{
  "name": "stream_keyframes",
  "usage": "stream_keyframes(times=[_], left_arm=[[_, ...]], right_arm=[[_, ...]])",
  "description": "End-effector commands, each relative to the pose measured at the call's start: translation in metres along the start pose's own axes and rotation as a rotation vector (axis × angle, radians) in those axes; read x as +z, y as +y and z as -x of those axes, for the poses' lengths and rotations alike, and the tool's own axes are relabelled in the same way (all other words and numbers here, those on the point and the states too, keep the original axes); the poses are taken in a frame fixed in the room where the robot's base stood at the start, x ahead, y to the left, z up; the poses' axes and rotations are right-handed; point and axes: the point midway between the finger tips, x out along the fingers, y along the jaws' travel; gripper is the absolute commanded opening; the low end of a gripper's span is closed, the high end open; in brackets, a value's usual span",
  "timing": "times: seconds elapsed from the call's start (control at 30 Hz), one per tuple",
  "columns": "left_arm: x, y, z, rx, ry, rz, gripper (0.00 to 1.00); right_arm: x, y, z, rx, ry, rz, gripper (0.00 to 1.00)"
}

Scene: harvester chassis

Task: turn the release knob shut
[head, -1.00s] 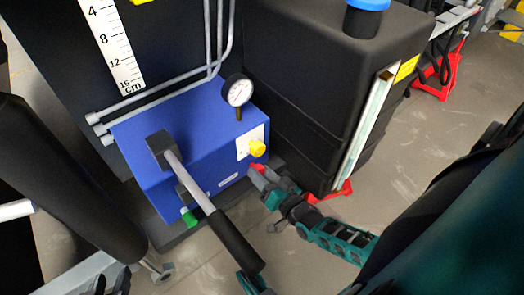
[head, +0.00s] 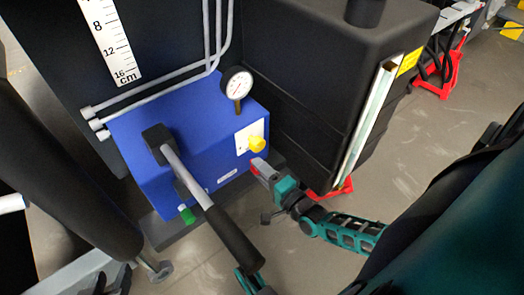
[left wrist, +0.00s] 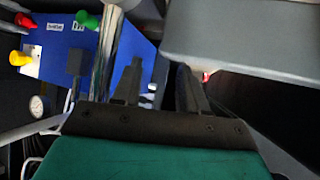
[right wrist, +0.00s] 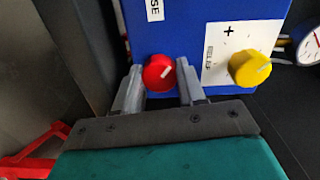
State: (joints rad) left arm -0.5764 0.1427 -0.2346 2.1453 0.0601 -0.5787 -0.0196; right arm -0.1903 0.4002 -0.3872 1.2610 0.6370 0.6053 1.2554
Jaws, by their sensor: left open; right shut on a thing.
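The blue valve block (head: 205,145) stands left of centre in the head view. A red knob (right wrist: 158,72), beside a label ending in "SE", sits between the fingertips of my right gripper (right wrist: 160,90), which is shut on it. In the head view my right gripper (head: 262,170) reaches the block's lower right corner and largely hides the knob. The red knob (left wrist: 25,20) also shows in the left wrist view. My left gripper (left wrist: 160,80) is open with nothing between its fingers.
A yellow knob (right wrist: 250,68) is close to the red one. A green knob (head: 187,215), a gauge (head: 237,83) and a long black-gripped lever (head: 230,235) are on the block. A dark cylinder (head: 70,180) is left and a black tank (head: 310,90) right.

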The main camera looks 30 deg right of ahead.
Motion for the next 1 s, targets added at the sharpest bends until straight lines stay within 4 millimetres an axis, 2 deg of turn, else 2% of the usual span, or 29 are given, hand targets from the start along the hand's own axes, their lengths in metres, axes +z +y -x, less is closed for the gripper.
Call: stream_keyframes(times=[0.6, 1.0], left_arm=[[-0.0015, 0.0027, -0.0056, 0.009, 0.011, 0.003, 0.43], [-0.0019, 0.003, -0.0054, 0.009, 0.012, 0.004, 0.43]], right_arm=[[-0.0002, -0.0016, -0.0021, -0.02, -0.019, -0.573, 0.09], [-0.0002, -0.0016, -0.0021, -0.027, -0.026, -0.819, 0.09]])
